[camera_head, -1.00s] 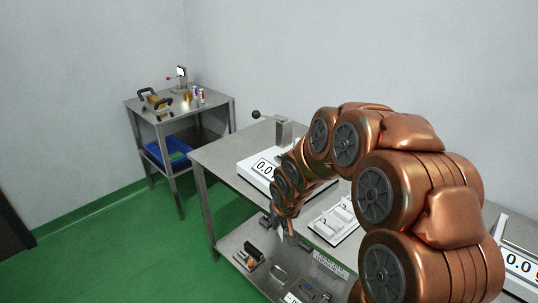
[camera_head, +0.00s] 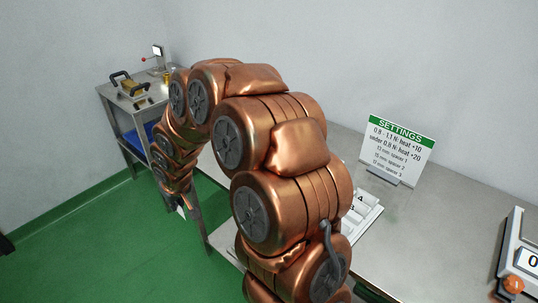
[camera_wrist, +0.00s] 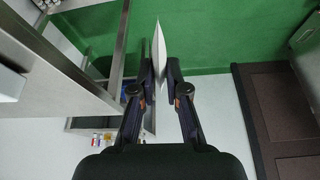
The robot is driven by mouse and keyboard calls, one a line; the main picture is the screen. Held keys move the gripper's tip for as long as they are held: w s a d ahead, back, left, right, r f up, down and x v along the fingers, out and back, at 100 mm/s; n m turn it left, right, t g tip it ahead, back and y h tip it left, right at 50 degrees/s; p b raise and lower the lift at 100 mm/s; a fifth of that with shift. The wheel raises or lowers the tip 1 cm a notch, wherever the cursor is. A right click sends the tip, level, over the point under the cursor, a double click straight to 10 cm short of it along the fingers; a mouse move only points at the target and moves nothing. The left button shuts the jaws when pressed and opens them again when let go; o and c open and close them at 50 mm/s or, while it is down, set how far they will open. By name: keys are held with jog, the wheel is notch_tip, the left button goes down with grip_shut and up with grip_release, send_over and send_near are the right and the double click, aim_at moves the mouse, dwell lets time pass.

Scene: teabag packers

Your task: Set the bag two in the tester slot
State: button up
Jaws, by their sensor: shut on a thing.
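My gripper (camera_head: 188,207) hangs over the gap between the long steel table and the small side table in the head view, partly hidden by my own arm. In the wrist view my gripper (camera_wrist: 161,80) is shut on a thin white bag (camera_wrist: 159,50), seen nearly edge-on and sticking up from between the fingertips. A bit of the white bag (camera_head: 181,211) also shows in the head view. No number can be read on it. I cannot make out the tester slot; my arm covers much of the long table.
The long steel table (camera_head: 420,235) carries a settings sign (camera_head: 397,146), a white tray (camera_head: 368,215) and a display device (camera_head: 522,255) at right. The side table (camera_head: 118,106) holds a black-handled device (camera_head: 130,86) and a small screen (camera_head: 158,51). Green floor (camera_head: 90,230) lies open at left.

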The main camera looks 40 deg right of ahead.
jog(key=s+d+r+p, duration=0.1)
jog(key=s+d+r, duration=0.2)
jog(key=s+d, duration=0.45)
jog(key=s+d+r, duration=0.4)
jog(key=s+d, duration=0.1)
jog(key=d, duration=0.6)
jog(key=s+d+r+p, duration=0.1)
jog(key=s+d+r, duration=0.2)
jog(key=s+d, duration=0.45)
jog(key=w+d+p, duration=0.1)
jog(key=w+d, duration=0.2)
jog(key=w, duration=0.1)
jog(key=w+d+f+p, duration=0.1)
jog(key=w+d+p, duration=0.1)
jog(key=w+d, duration=0.2)
jog(key=w+d+p, duration=0.1)
jog(key=w+d, duration=0.3)
jog(key=w, duration=0.2)
jog(key=shift+f, duration=0.35)
jog(key=shift+f+p, duration=1)
jog(key=shift+f, duration=0.75)
jog(key=shift+f, duration=0.2)
jog(key=o, duration=0.7)
jog(key=shift+r, duration=0.1)
